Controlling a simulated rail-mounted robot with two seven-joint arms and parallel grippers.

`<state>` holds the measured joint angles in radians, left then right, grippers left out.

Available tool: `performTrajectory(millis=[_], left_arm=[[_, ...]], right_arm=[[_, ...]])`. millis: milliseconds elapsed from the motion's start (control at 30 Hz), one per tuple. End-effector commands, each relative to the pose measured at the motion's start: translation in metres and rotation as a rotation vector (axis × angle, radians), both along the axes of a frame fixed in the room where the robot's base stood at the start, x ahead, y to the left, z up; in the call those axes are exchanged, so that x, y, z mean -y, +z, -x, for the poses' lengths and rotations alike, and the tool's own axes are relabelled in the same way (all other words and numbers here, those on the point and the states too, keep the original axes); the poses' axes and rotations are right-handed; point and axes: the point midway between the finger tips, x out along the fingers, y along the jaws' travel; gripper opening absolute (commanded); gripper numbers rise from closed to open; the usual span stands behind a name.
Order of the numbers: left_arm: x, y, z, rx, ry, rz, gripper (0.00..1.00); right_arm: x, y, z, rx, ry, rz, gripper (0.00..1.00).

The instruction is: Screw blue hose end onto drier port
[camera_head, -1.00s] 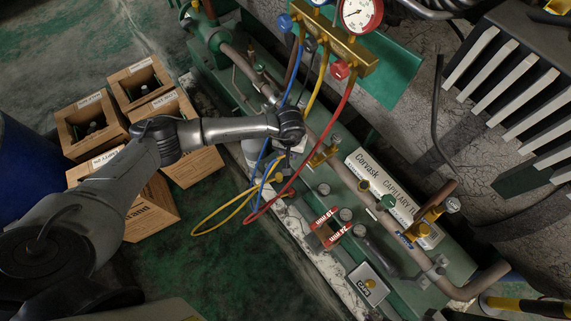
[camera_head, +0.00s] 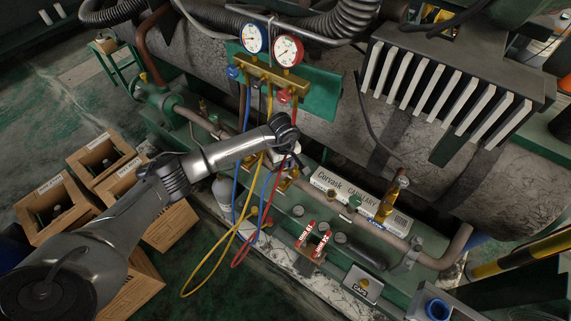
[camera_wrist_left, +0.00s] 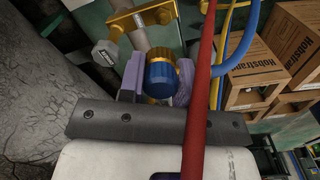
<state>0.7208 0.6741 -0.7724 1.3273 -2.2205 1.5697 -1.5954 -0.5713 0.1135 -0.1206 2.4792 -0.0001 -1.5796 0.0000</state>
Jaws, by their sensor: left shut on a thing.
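The blue hose end (camera_wrist_left: 160,76) is a ribbed blue collar with brass at its far side. It sits between the purple pads of my left gripper (camera_wrist_left: 158,82), which is shut on it. In the head view, my left gripper (camera_head: 286,160) is over the pipe below the gauges, and its fingertips are hidden. A brass fitting (camera_wrist_left: 155,15) on a pipe lies just beyond the hose end. I cannot tell which part is the drier port or whether the collar touches it. The blue hose (camera_head: 236,192) hangs in a loop from the gauge manifold. My right gripper is not in view.
The red hose (camera_wrist_left: 202,85) crosses the wrist view close to the camera. The yellow hose (camera_head: 207,270) hangs low in front. Gauges (camera_head: 287,50) stand above. A white labelled box (camera_head: 333,187) and a CAPS tray (camera_head: 362,284) lie to the right. Wooden crates (camera_head: 103,151) stand left.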

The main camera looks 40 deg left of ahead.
Motion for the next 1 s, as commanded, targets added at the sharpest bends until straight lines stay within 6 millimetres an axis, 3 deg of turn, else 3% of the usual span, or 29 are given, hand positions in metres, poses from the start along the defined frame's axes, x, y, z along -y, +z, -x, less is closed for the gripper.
performTrajectory(millis=[667, 1000], left_arm=[[0.001, -0.066, 0.0, -0.001, -0.001, 0.002, 0.09], [0.0, -0.06, -0.001, -0.001, -0.002, -0.001, 0.09]], right_arm=[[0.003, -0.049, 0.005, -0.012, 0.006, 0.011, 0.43], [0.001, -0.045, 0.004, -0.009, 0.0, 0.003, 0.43]])
